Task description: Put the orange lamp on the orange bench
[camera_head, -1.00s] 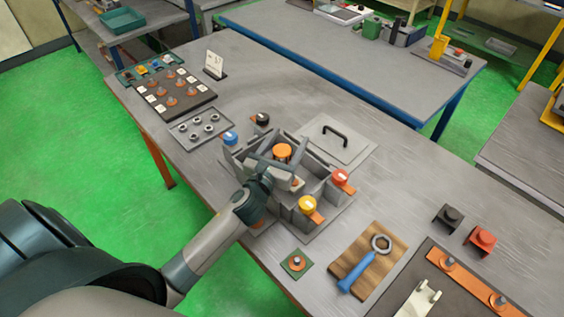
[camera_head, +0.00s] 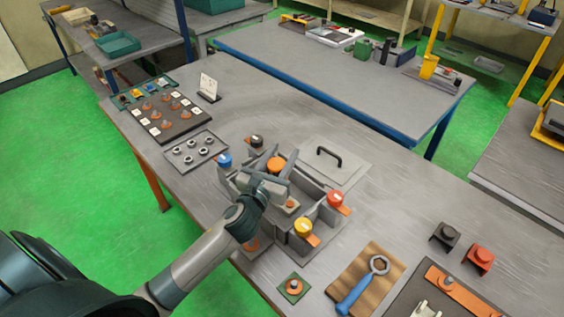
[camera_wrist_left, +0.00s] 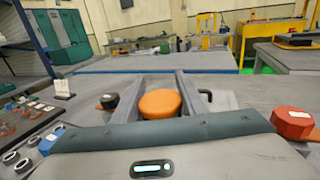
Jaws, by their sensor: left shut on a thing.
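The orange lamp, a round orange cap (camera_head: 275,164), is between the fingers of my left gripper (camera_head: 277,170), above the grey divided fixture (camera_head: 318,187). My left gripper is shut on it. In the left wrist view the orange cap (camera_wrist_left: 160,104) sits between the two grey fingers. Its lower part is hidden by the gripper, so I cannot tell whether it touches the fixture. The near worktable (camera_head: 400,190) has an orange leg (camera_head: 151,180). The blue-legged bench (camera_head: 330,75) stands behind it. My right gripper is not in view.
Blue (camera_head: 225,159), black (camera_head: 256,141), yellow (camera_head: 303,226) and red (camera_head: 335,199) caps surround the fixture. A grey plate with a black handle (camera_head: 329,156) lies behind it. A blue wrench (camera_head: 355,293) lies on a wooden board at front right. Clear tabletop lies right of the fixture.

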